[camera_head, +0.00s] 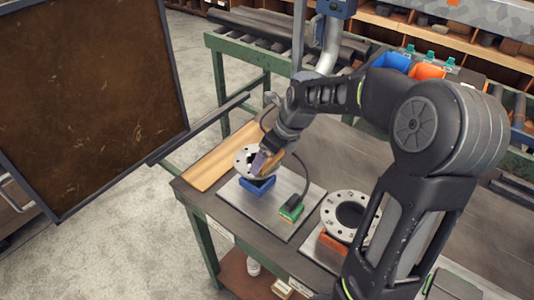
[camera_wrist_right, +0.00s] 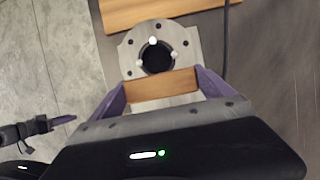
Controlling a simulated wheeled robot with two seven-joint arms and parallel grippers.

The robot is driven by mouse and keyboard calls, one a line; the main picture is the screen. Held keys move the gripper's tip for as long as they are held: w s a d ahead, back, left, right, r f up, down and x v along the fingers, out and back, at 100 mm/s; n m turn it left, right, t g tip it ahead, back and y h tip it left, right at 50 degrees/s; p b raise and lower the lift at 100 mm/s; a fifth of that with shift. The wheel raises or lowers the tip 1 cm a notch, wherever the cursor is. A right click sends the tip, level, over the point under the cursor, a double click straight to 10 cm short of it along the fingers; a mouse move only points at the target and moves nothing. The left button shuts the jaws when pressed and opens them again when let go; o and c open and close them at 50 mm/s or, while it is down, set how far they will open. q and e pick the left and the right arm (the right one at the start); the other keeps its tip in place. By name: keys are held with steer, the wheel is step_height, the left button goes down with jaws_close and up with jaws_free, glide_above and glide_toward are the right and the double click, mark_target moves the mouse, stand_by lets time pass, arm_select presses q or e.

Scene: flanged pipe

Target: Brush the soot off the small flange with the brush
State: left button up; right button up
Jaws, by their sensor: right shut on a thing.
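The small flange (camera_head: 245,160) is a pale grey ring on a blue support (camera_head: 257,185). It also shows in the right wrist view (camera_wrist_right: 132,50) with a dark bore and several bolt holes. My right gripper (camera_head: 264,163) is over its near side, shut on the brush, whose wooden block (camera_wrist_right: 160,86) spans the purple fingers. The bristles are hidden, so I cannot tell whether they touch the flange. I cannot make out any soot clearly. What looks like my left gripper (camera_wrist_right: 60,121) shows partly at the left of the right wrist view; its opening is unclear.
A larger flange (camera_head: 332,215) stands right of the small one on orange supports. A green block (camera_head: 291,208) with a dark cable lies on the metal plate (camera_head: 268,217). A wooden board (camera_head: 205,168) lies at the left. A dark framed panel (camera_head: 80,90) stands farther left.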

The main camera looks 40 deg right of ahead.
steer(key=shift+w+a, duration=0.15)
steer(key=shift+w, duration=0.35)
steer(key=shift+w+a+p, duration=0.2)
steer(key=shift+w+p, duration=0.2)
steer(key=shift+w, duration=0.25)
steer(key=shift+f, duration=0.1)
steer(key=shift+s+d, duration=0.2)
steer(key=shift+s, duration=0.4)
steer(key=shift+s+d, duration=0.2)
steer(key=shift+s, duration=0.35)
